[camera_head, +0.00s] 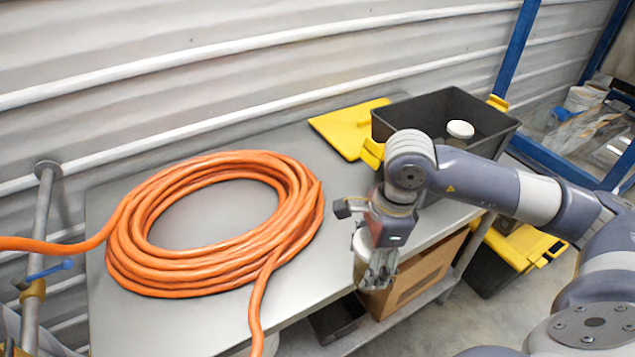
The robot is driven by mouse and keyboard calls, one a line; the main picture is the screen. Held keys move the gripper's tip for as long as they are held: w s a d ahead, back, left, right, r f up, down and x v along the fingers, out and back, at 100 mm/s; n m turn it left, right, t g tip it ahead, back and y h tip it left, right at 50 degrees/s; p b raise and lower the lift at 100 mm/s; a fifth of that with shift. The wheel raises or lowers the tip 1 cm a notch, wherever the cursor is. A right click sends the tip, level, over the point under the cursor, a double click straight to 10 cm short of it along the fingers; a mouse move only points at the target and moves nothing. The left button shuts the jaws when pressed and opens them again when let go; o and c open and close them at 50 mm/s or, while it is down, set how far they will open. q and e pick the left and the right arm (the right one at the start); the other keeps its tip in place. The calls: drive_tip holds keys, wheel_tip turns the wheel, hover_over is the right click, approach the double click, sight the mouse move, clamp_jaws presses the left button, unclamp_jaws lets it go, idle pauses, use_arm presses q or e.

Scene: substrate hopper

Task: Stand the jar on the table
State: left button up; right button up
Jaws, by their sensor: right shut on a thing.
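My right gripper (380,268) points down at the front right edge of the grey metal table (325,160). It is shut on a jar, of which a pale, whitish part (361,244) shows beside the fingers. The gripper and wrist hide most of the jar, and I cannot tell how far it is tilted or whether it touches the table. A round white lid (460,129) shows inside the black bin on the table's right end. My left gripper is not in view.
A coiled orange hose (135,235) covers much of the table's left and middle. The black bin (425,112) and a yellow lid (345,127) stand at the back right. A cardboard box (415,283) sits below the tabletop. Bare tabletop shows between hose and bin.

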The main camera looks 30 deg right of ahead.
drive_tip(key=shift+d+m, duration=0.2)
drive_tip(key=shift+m, duration=0.1)
drive_tip(key=shift+w+d, duration=0.1)
drive_tip(key=shift+w, duration=0.1)
drive_tip(key=w+d+f+p, duration=0.1)
drive_tip(key=w+p, duration=0.2)
drive_tip(key=w, duration=0.2)
drive_tip(key=w+d+f+p, duration=0.2)
drive_tip(key=w+p, duration=0.1)
drive_tip(key=w, duration=0.2)
drive_tip(key=w+d+f+p, duration=0.1)
drive_tip(key=w+p, duration=0.1)
drive_tip(key=w, duration=0.2)
drive_tip(key=shift+w+d+f+p, duration=0.3)
drive_tip(key=shift+w+p, duration=0.1)
drive_tip(key=shift+f, duration=0.25)
drive_tip(key=shift+f, duration=0.1)
drive_tip(key=o, duration=0.9)
drive_tip(key=shift+f+b, duration=0.1)
drive_tip(key=shift+b, duration=0.2)
drive_tip(key=o, duration=0.5)
drive_tip(key=shift+c, duration=0.2)
